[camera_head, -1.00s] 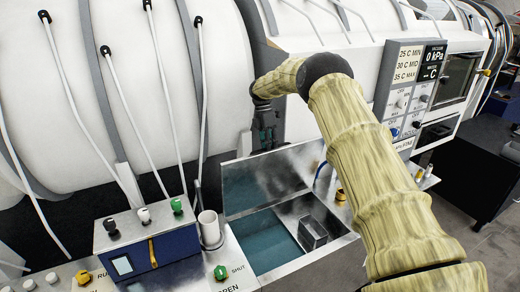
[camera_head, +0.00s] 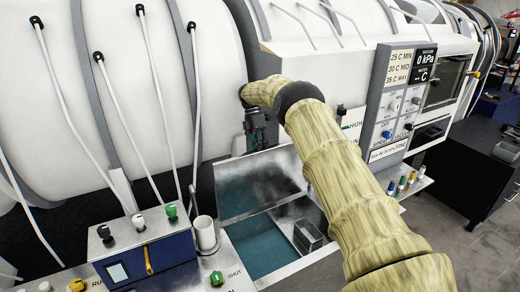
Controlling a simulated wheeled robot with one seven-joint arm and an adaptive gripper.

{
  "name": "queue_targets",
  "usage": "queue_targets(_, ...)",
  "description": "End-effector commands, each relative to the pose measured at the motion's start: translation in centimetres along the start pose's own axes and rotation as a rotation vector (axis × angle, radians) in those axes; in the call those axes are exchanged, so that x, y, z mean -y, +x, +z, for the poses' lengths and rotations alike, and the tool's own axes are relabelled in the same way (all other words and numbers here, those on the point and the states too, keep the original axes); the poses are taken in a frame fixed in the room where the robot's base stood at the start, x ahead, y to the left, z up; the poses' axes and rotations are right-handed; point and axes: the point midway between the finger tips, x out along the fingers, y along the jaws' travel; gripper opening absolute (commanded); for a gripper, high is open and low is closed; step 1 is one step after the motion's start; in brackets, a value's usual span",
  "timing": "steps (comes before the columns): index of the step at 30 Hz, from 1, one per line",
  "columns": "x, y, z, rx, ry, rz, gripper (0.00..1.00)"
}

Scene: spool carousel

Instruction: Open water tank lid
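The water tank (camera_head: 259,278) is a metal-rimmed opening with blue-green water (camera_head: 255,245) inside at bottom centre. A shiny metal lid panel (camera_head: 275,172) stands raised and tilted at the tank's back edge, so the water is in view. A small metal box-shaped part (camera_head: 308,236) sits at the tank's right side. My gripper (camera_head: 254,142) is dark and points down just behind the panel's top edge. Its fingertips are small and partly hidden, so I cannot tell whether it is open or touches the panel.
A blue control box (camera_head: 150,262) with knobs and a white cup (camera_head: 205,233) stand left of the tank. A large white drum (camera_head: 130,90) lies behind. A control panel (camera_head: 400,95) and coloured knobs (camera_head: 402,184) are to the right of my arm.

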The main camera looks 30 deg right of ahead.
Motion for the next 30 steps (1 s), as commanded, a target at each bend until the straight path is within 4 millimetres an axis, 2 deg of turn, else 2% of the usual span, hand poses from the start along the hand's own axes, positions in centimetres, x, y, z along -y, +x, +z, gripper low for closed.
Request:
queue_targets(1,-0.2,0.8,0.0,0.0,-0.002,-0.007,0.0)
queue_targets(2,-0.2,0.8,0.0,0.0,-0.002,-0.007,0.0)
queue_targets(3,-0.2,0.8,0.0,0.0,-0.002,-0.007,0.26)
queue_targets(6,-0.2,0.7,0.0,0.0,-0.001,-0.006,0.41)
queue_targets(19,0.3,-0.6,0.0,0.0,-0.001,-0.002,0.41)
queue_targets(30,2.8,-5.7,0.0,0.0,-0.002,-0.002,0.41)
